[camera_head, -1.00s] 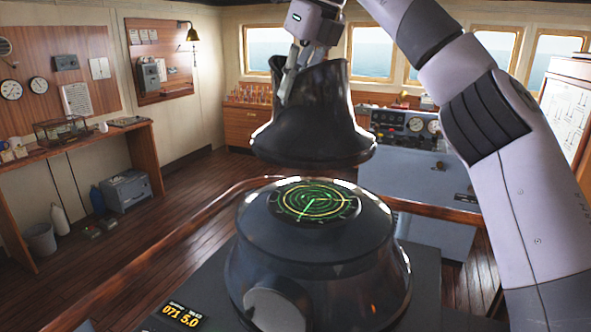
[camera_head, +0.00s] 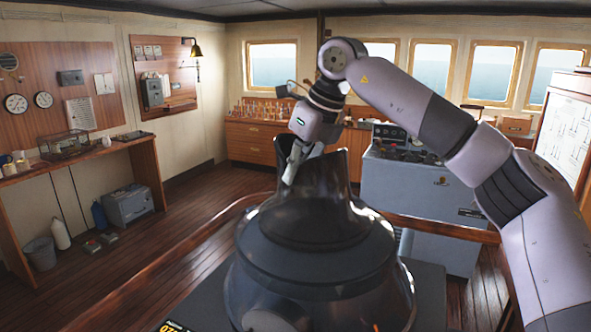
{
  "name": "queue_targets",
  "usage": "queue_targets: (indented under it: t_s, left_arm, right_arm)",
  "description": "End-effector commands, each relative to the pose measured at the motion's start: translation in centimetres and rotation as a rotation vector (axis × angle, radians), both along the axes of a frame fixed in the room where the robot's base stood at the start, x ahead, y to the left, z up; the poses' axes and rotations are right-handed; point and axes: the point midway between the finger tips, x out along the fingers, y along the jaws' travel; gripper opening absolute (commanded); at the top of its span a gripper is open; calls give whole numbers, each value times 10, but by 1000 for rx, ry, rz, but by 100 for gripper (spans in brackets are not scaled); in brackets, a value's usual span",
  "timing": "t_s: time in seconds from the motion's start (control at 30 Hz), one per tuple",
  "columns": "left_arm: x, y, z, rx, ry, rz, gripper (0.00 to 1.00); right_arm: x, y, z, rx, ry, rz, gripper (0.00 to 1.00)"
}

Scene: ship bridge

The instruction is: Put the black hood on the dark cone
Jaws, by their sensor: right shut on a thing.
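The black hood (camera_head: 318,205) sits upright on top of the dark cone (camera_head: 315,275), its flared lower rim around the cone's top. The green radar screen on the cone's top is hidden under the hood. My right gripper (camera_head: 291,172) is shut on the upper left edge of the hood's wall. I cannot tell from this view whether the hood's rim is fully seated all around. My left gripper is not in view.
A wooden rail (camera_head: 420,227) curves behind the cone. A grey-blue console (camera_head: 418,195) stands beyond it. A wooden desk (camera_head: 95,152) runs along the left wall. The floor (camera_head: 150,255) between is open.

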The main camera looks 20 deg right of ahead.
Motion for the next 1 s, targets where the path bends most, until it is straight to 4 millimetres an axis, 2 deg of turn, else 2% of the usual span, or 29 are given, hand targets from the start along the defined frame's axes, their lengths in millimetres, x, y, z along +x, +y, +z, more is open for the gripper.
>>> queue_targets:
  t_s: [0.17,0.2,0.5,0.83,1.0]
  left_arm:
    - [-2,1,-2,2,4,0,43]
    - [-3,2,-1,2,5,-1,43]
    - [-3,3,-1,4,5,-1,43]
    - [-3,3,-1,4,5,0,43]
    - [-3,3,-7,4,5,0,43]
  right_arm:
    - [0,0,-1,1,-1,1,0]
    - [0,0,-2,1,1,0,12]
    - [0,0,-1,-1,1,1,30]
    - [0,0,2,0,-1,1,30]
    - [-7,-5,24,1,-4,1,30]
